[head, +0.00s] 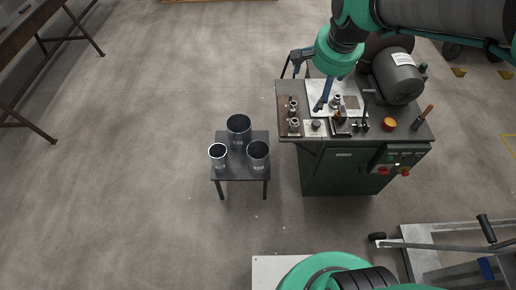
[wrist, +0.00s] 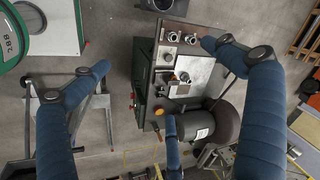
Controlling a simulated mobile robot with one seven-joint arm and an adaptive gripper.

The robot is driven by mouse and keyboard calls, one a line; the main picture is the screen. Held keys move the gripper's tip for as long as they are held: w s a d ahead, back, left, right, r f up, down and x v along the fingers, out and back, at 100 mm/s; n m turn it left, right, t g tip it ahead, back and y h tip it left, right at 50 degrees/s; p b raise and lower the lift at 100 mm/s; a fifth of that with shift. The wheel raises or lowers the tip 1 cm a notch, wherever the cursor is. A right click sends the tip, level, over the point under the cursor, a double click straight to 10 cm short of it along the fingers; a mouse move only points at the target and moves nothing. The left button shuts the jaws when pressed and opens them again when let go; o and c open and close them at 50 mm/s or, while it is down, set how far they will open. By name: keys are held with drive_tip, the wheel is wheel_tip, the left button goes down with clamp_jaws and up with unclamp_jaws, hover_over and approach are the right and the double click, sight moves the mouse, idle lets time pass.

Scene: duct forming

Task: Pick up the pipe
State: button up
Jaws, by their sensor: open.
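Three grey metal pipes stand upright with open tops on a small dark table (head: 220,175) in the head view: a back pipe (head: 238,137), a front-left pipe (head: 218,162) and a right pipe (head: 259,163). Which one is meant cannot be told. My gripper (head: 303,85), with blue fingers, is spread open and empty above the machine bench, to the right of and apart from the pipes. In the wrist view my gripper (wrist: 158,58) shows wide-spread fingers with nothing between them. One pipe (wrist: 158,5) shows at the top edge there, cut off by the frame.
A dark green machine bench (head: 340,170) stands right of the small table, with a grey motor (head: 398,78), small fittings and levers on top. A metal cart (head: 440,245) is at lower right. A long table (head: 28,25) stands upper left. The floor left of the pipes is clear.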

drive_tip(key=w+a+f+m+g+b, duration=0.1)
drive_tip(key=w+a+f+m, duration=0.3)
drive_tip(key=w+f, duration=0.75)
drive_tip(key=w+a+f+m+g, duration=0.1)
drive_tip(key=w+a+f+m, duration=0.4)
drive_tip(key=w+f, duration=0.65)
drive_tip(key=a+f+m, duration=0.2)
drive_tip(key=f, duration=1.1)
drive_tip(key=a+f+m+g+b, duration=0.1)
drive_tip(key=a+f+m, duration=0.1)
drive_tip(key=f, duration=1.1)
drive_tip(key=w+a+f+m, duration=0.1)
drive_tip(key=a+f+m, duration=0.2)
drive_tip(key=f, duration=1)
drive_tip(key=shift+m+g+b, duration=0.3)
drive_tip(key=shift+m+g, duration=0.1)
drive_tip(key=shift+w+a+f, duration=0.1)
drive_tip(key=shift+f, duration=0.05)
wheel_tip(320, 180, down, 8)
drive_tip(key=b, duration=0.1)
drive_tip(key=shift+f, duration=0.15)
